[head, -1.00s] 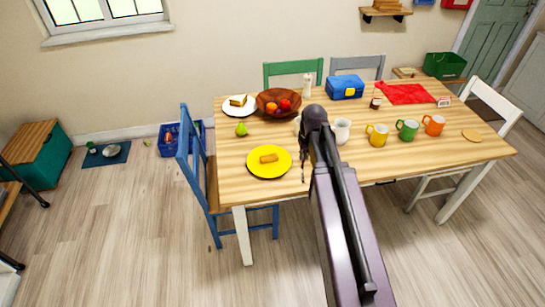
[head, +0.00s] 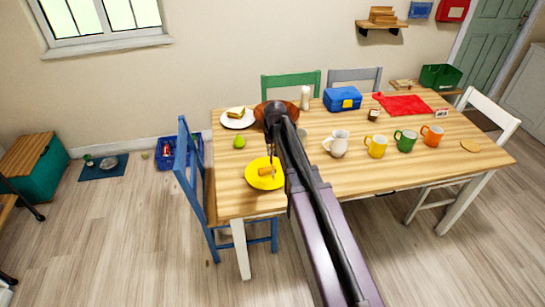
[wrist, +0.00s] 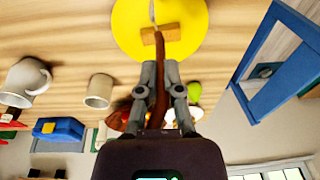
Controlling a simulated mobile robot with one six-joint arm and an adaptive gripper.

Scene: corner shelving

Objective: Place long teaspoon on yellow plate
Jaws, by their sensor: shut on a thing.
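The yellow plate (head: 256,183) lies near the left front of the wooden table, with a brown oblong piece of food (head: 266,171) on it. The plate also shows at the top of the wrist view (wrist: 130,25). My gripper (wrist: 161,72) is shut on the long teaspoon (wrist: 161,50), which has a brown handle and a paler far end. In the head view the teaspoon (head: 271,155) hangs thin and upright in front of the plate's right part. Whether its tip touches the plate or food, I cannot tell. My wrist hides part of the bowl behind.
A brown bowl (head: 291,109), a plate with a sandwich (head: 236,123) and a green fruit (head: 239,142) stand around the yellow plate. A white jug (head: 338,145) and several mugs stand to the right. A blue chair (head: 187,165) is at the left end.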

